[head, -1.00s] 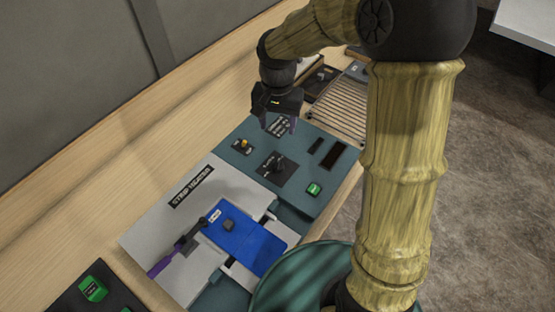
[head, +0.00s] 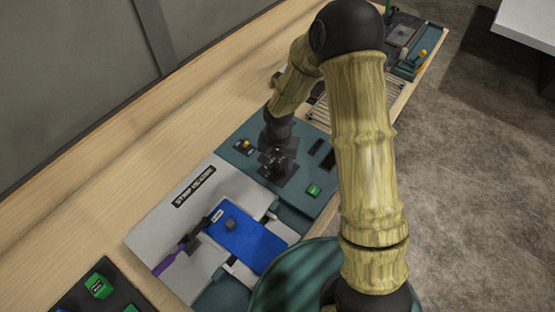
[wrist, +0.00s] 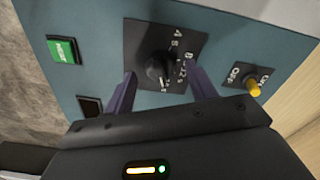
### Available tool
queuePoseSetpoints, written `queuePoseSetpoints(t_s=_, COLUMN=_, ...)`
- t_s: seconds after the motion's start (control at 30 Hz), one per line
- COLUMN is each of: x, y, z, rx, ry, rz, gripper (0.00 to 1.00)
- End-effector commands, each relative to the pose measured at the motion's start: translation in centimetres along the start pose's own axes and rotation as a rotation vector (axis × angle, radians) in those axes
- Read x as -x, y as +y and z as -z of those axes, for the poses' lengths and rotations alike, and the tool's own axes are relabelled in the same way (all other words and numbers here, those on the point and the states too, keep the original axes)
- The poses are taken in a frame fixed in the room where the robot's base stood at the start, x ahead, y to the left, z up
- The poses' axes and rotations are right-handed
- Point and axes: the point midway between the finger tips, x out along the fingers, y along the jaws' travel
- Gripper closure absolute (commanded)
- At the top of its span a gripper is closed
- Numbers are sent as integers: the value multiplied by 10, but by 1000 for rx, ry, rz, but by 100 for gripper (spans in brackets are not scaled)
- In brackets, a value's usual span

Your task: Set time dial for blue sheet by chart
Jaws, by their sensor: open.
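The dial (wrist: 158,68) is a black knob on a black plate with white marks on the teal console panel (head: 240,163). In the wrist view my gripper (wrist: 160,88) is open, with one purple finger on each side of the dial's lower part. I cannot tell whether the fingers touch it. In the head view my gripper (head: 279,170) is over the dial plate and hides most of it. The blue sheet (head: 247,243) lies on the grey strip heater (head: 150,228), with a small dark knob on it. The chart's text is not readable here.
A green button (head: 314,190) is on the panel and also shows in the wrist view (wrist: 64,49). A yellow-tipped on/off switch (wrist: 253,88) is on the dial's other side. A purple-handled lever (head: 165,263) is at the heater's left.

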Motion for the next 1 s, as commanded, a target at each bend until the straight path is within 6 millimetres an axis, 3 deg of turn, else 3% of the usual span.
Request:
queuePoseSetpoints(t_s=0.37, x=-7, y=-2, z=-2, rx=7, ry=0, rz=0, gripper=44)
queuePoseSetpoints(t_s=0.6, x=-7, y=-3, z=-2, rx=8, ry=0, rz=0, gripper=88)
queuePoseSetpoints(t_s=1.0, x=-6, y=-3, z=-1, rx=52, ry=1, rz=0, gripper=88)
